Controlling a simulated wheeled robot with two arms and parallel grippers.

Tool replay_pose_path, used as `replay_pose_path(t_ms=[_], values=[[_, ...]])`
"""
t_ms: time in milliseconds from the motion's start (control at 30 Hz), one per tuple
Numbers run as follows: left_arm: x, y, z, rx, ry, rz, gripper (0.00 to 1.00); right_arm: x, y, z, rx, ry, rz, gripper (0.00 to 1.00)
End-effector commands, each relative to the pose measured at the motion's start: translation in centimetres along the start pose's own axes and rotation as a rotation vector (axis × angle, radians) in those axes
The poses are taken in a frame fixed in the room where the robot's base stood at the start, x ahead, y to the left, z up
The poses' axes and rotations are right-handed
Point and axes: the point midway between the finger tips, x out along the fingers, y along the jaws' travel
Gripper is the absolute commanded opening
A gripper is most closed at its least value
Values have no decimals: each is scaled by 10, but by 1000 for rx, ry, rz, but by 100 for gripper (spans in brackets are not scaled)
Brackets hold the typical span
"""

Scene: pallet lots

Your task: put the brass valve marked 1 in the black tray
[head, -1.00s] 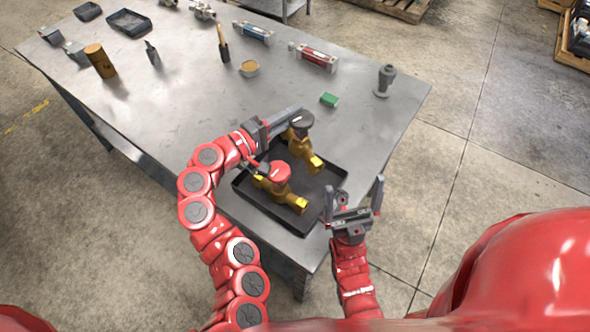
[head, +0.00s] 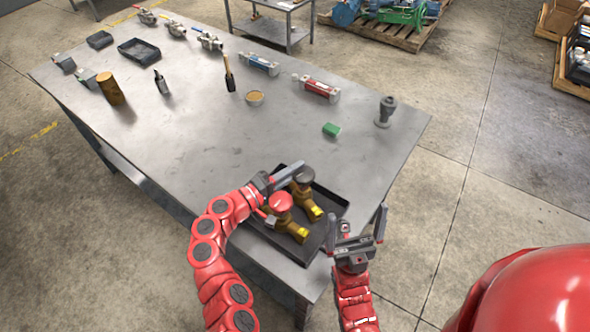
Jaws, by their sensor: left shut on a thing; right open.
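The black tray (head: 335,196) lies at the near corner of the metal table. Two brass valves are over or in it: one with a dark cap (head: 313,210), one with a red cap (head: 299,232). I cannot read a number on either. My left gripper (head: 281,194) reaches in from the tray's left side and is shut on the dark-capped valve, partly hiding it. I cannot tell whether this valve touches the tray floor. The red-capped valve sits in the near part of the tray. My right gripper (head: 357,222) is open and empty, just right of the tray.
A brown cylinder (head: 110,90) and another dark tray (head: 139,50) are farther left. The table's middle is clear.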

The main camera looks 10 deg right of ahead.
Motion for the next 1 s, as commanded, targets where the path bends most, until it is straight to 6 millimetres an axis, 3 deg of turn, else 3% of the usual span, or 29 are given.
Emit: replay_pose_path(t_ms=[67, 100, 267, 633, 767, 1000], values=[[0, -1, 0, 0, 0, 4, 0, -3, 0, 1, 0, 0, 0, 100], [0, -2, 0, 1, 0, 1, 27, -3, 0, 0, 0, 0, 0, 100], [0, -1, 0, 0, 0, 0, 53, -2, 0, 0, 0, 0, 0, 100], [-3, 1, 0, 0, 2, 0, 53, 0, 0, 0, 0, 0, 0, 100], [-25, -2, -1, -1, 5, 0, 53, -4, 0, 1, 0, 0, 0, 100], [-80, -3, -2, 0, 9, 0, 53, -17, -1, 3, 0, 0, 0, 100]])
